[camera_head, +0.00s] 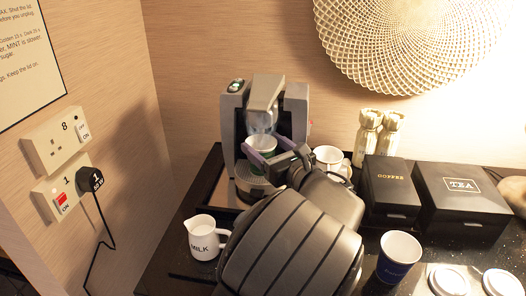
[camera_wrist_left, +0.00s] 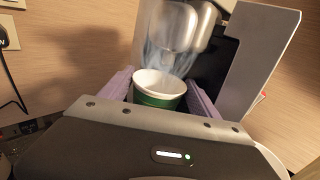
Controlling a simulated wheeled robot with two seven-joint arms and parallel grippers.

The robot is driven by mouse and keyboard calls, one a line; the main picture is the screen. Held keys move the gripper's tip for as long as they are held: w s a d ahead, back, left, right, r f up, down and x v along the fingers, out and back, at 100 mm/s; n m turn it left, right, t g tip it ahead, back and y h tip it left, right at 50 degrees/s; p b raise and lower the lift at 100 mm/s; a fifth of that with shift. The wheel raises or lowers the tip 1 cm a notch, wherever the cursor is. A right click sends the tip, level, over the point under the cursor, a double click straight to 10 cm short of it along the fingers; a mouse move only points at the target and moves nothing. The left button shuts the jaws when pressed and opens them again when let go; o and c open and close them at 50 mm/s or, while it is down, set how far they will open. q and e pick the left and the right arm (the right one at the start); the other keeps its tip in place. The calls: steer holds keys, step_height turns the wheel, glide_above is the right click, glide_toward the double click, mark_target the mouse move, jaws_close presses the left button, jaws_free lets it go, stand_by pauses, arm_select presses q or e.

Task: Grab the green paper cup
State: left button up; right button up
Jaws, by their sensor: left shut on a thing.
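The green paper cup (camera_wrist_left: 160,88) has a white rim and stands upright under the spout of the coffee machine. It also shows in the head view (camera_head: 262,144), partly hidden by my gripper. My left gripper (camera_head: 267,158) reaches in from the front, and its purple fingers are shut on the cup, one on each side. The left wrist view shows both fingers (camera_wrist_left: 159,95) against the cup's sides. The lower part of the cup is hidden there by the gripper body. My right gripper is not in view.
The coffee machine (camera_head: 233,125) surrounds the cup at back and above. A milk jug (camera_head: 203,240) stands left of my arm, a blue paper cup (camera_head: 398,256) right of it. A white mug (camera_head: 328,157), a coffee box (camera_head: 391,190) and a tea box (camera_head: 462,200) stand to the right.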

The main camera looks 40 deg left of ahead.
arm_select(q)
steer(key=shift+r, duration=0.2)
steer(key=shift+r, duration=0.6)
steer(key=p+v, duration=0.1)
steer(key=v, duration=1.7)
steer(key=shift+a, duration=0.1)
stand_by(0.5)
